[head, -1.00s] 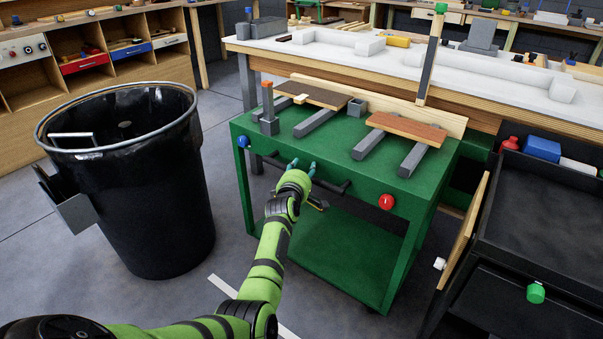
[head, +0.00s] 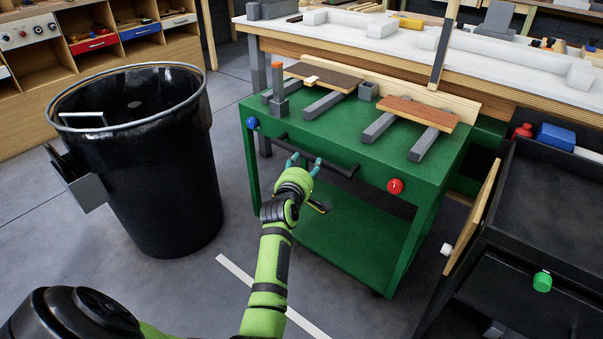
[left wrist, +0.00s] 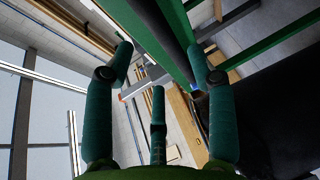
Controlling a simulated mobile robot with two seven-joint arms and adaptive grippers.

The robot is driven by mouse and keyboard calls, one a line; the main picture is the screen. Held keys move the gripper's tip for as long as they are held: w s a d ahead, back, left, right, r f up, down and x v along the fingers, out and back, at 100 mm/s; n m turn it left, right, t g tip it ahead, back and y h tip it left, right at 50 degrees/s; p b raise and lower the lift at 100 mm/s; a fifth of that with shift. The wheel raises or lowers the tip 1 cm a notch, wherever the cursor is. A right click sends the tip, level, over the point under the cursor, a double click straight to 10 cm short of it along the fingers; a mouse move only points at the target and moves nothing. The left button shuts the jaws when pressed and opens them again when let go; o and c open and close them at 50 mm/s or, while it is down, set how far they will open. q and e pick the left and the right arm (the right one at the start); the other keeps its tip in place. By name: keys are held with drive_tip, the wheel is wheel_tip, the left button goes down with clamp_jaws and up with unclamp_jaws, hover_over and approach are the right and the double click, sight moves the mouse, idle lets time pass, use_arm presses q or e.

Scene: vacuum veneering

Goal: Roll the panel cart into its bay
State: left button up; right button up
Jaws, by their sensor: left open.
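The panel cart (head: 330,123) is green, with an open lower shelf (head: 345,240), and stands close against the workbench. Two brown panels, a darker one (head: 331,77) and a lighter one (head: 418,113), rest on grey bars on its top. A dark handle bar (head: 334,166) runs along its front. My left gripper (head: 304,163) is open at this handle, its teal fingertips beside the bar. In the left wrist view, the dark bar (left wrist: 166,32) shows between the spread fingers of my left gripper (left wrist: 160,52); contact cannot be told. My right gripper is not in view.
A large black bin (head: 150,185) stands left of the cart. A black drawer cabinet (head: 545,215) stands close on the right. The workbench (head: 400,42) is behind.

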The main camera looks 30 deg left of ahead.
use_arm(q)
drive_tip(key=shift+v, duration=1.95)
